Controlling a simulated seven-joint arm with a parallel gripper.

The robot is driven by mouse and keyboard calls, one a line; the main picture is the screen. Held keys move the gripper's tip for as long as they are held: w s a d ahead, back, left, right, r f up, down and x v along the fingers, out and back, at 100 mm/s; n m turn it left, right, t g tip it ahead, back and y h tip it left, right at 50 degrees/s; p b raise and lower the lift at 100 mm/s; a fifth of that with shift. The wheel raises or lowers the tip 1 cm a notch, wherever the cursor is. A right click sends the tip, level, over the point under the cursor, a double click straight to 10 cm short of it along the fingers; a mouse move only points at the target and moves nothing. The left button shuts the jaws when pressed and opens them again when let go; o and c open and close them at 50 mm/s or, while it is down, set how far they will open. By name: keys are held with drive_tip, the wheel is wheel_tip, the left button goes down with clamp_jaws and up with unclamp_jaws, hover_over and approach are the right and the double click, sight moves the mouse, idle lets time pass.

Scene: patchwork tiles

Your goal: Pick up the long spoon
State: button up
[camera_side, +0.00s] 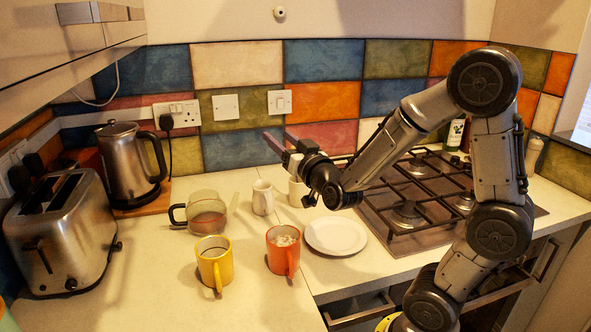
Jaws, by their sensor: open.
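I cannot make out a long spoon anywhere in the side view. My gripper (278,141) is open, with its two fingers apart and nothing visible between them. It is raised above the back of the counter, in front of the tiled wall. It points left and up, over the small white jug and the white mug.
An orange mug (284,258), yellow mug (215,269), glass pot (206,214), white jug (262,197), white mug (298,191) and white plate (336,236) share the counter. A toaster (66,240) and kettle (127,165) stand left, a gas hob (412,212) right.

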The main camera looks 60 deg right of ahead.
drive_tip(key=s+d+f+m+g+h, duration=0.1)
drive_tip(key=s+d+f+g+h, duration=0.1)
drive_tip(key=d+f, duration=0.35)
drive_tip(key=s+d+f+g+h, duration=0.1)
drive_tip(key=d+f+g, duration=0.15)
drive_tip(key=f, duration=0.55)
drive_tip(key=shift+x, duration=6.95)
drive_tip(key=shift+s+d, duration=0.15)
drive_tip(key=shift+s, duration=0.05)
clamp_jaws()
